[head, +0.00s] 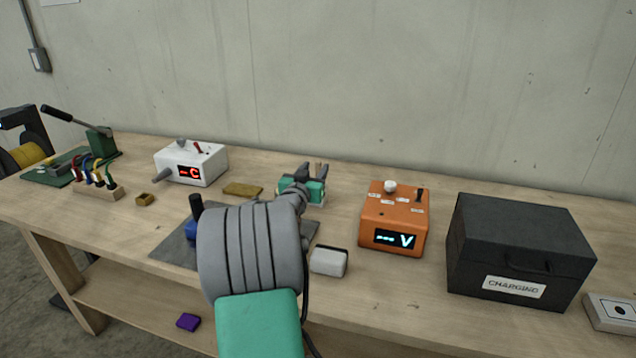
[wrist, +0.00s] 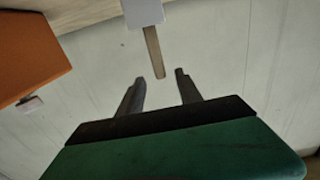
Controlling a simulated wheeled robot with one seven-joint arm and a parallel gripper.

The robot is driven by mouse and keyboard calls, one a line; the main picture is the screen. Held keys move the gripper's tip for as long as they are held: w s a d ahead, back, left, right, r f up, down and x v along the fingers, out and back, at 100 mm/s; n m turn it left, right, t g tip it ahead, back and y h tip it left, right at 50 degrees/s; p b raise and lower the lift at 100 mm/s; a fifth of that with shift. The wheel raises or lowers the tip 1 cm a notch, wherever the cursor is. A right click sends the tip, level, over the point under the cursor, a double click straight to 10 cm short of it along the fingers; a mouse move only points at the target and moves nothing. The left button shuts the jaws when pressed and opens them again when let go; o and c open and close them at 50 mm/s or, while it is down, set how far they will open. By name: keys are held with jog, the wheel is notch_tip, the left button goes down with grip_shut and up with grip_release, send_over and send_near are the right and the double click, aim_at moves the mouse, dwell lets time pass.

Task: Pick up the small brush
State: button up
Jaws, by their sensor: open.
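A slim brown handle (wrist: 153,50) stands in a pale grey block (wrist: 143,13) in the wrist view; I take it to be the small brush. Its bristles are not visible, and the block hides its other end. My gripper (wrist: 160,76) is open and empty. The handle's free end shows level with the gap between the two dark fingertips, but I cannot tell whether it is inside the gap. In the head view my gripper (head: 314,170) is low over the bench's back half, and my arm covers much of the area before it.
An orange box (head: 393,222) with a V display stands to the right, with a black case (head: 518,250) beyond it. A small white block (head: 328,262) lies in front. A white C-display unit (head: 190,163) and a cable rack (head: 97,190) are left. The wall (head: 400,80) rises behind.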

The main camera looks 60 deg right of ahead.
aim_at(317, 164)
jog(key=d, duration=0.4)
jog(key=shift+w+d+p, duration=0.1)
jog(key=shift+w+p, duration=0.2)
jog(key=shift+w, duration=0.05)
jog(key=shift+c, duration=0.4)
grip_shut()
